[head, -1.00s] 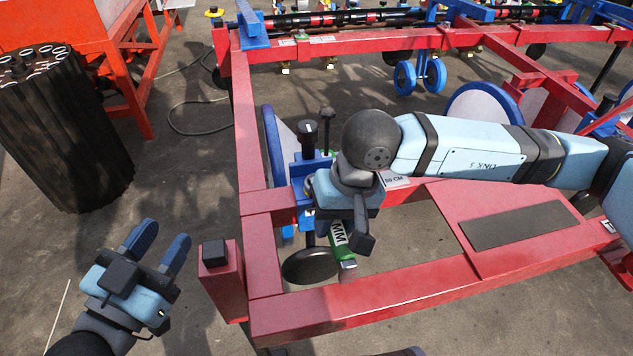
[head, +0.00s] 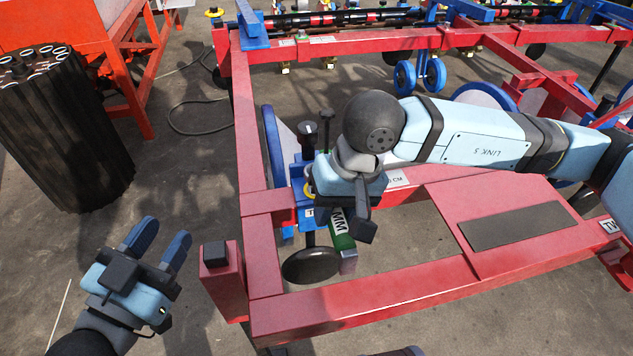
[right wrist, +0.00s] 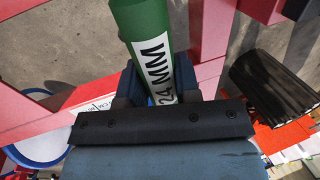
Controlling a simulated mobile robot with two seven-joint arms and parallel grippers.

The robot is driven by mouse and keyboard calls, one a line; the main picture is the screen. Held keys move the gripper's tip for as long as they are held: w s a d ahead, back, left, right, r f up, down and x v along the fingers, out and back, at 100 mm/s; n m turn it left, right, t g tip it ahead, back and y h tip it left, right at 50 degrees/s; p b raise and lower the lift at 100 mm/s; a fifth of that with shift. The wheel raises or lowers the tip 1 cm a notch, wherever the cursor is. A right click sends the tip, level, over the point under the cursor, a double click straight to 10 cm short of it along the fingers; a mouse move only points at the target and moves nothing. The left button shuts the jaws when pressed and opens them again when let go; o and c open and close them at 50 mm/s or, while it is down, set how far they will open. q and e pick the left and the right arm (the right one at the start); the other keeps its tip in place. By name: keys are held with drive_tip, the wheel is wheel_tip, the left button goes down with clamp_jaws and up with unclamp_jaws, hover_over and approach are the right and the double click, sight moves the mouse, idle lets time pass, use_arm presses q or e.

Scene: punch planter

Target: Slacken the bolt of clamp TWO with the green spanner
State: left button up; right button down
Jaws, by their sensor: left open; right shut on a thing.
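The green spanner (head: 341,228) carries a white label ending in "MM" in the head view. In the right wrist view its green handle (right wrist: 140,18) reads "24 MM". My right gripper (right wrist: 162,88) is shut on this handle, over the frame's near left bay. The spanner's working end is hidden, and I cannot tell whether it sits on a bolt. A blue clamp part (head: 303,190) stands just left of my right gripper, with a label mostly covered. The clamp's bolt is not visible. My left gripper (head: 160,240) is open and empty, left of the frame.
The red planter frame (head: 360,312) surrounds the work area. A dark round disc (head: 311,265) lies below the spanner. A black ribbed bin (head: 62,140) and an orange-red stand (head: 140,95) are at the left. Bare floor lies around my left gripper.

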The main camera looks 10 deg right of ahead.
drive_tip(key=shift+r, duration=0.9)
drive_tip(key=shift+r+p, duration=0.8)
drive_tip(key=shift+r, duration=1.45)
use_arm(q)
drive_tip(key=shift+r, duration=0.85)
use_arm(e)
drive_tip(key=w+d+r+p, duration=0.4)
drive_tip(key=d+p, duration=0.2)
drive_tip(key=d, duration=0.1)
drive_tip(key=w+d+r+p, duration=0.4)
drive_tip(key=w+d+p, duration=0.1)
drive_tip(key=d, duration=0.2)
use_arm(q)
wheel_tip(320, 180, up, 10)
drive_tip(key=s+a+n+g+y+p, duration=0.1)
drive_tip(key=s+n+y+p, duration=0.3)
drive_tip(key=p, duration=1.4)
drive_tip(key=s+a+r+n+g+y+p, duration=0.1)
drive_tip(key=s+a+r+g+y+p, duration=0.1)
drive_tip(key=p, duration=1.7)
drive_tip(key=s+a+g, duration=0.1)
drive_tip(key=a+g, duration=0.1)
drive_tip(key=a, duration=0.1)
drive_tip(key=shift+s+a+y, duration=0.15)
drive_tip(key=shift+a+y, duration=0.15)
drive_tip(key=shift+a, duration=0.1)
use_arm(e)
wheel_tip(320, 180, up, 26)
drive_tip(key=s, duration=0.3)
drive_tip(key=shift+a, duration=0.35)
